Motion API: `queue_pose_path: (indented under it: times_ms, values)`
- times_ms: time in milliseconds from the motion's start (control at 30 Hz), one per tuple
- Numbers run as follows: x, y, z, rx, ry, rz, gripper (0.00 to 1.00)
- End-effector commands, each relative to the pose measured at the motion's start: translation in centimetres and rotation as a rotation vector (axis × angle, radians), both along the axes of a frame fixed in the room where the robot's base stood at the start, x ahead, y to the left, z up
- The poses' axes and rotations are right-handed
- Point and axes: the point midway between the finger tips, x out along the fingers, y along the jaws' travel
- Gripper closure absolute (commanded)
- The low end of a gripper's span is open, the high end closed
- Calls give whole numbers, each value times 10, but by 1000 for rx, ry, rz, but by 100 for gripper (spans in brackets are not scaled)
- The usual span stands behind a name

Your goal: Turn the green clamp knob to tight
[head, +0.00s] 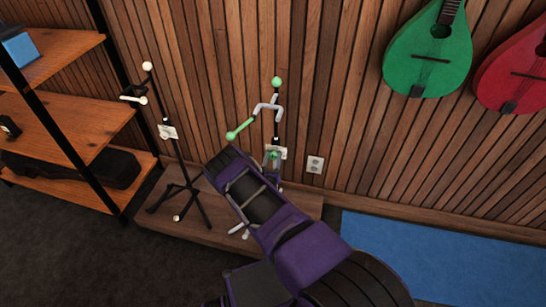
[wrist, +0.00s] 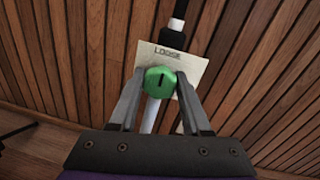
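The green clamp knob (wrist: 160,80) is in the middle of the wrist view, with a dark mark on its face. It sits in front of a white card (wrist: 196,72) that reads "LOOSE" above the knob. The fingers of my gripper (wrist: 160,84) are on either side of the knob; I cannot tell whether they press on it. In the head view, the knob (head: 274,155) is on a dark stand with a padded fork (head: 268,107) and green ball ends, by the wall. My arm hides the lower part of the stand.
A second stand (head: 166,131) with white ball ends and a card is to the left, on the wooden platform (head: 300,207). Shelves (head: 62,105) are farther left. A green ukulele (head: 428,55) and a red ukulele (head: 515,70) hang on the wall above a blue mat (head: 430,250).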

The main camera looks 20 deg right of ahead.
Motion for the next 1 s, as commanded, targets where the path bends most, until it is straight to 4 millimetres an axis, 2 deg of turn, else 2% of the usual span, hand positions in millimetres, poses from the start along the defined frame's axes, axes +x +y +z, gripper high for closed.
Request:
queue_pose_path:
  times_ms: [33,233,667,1000]
  values:
    - [0,0,0,0,0,0,63]
    - [0,0,0,0,0,1,99]
    - [1,1,0,63,-44,4,100]
    - [1,2,1,269,-182,5,100]
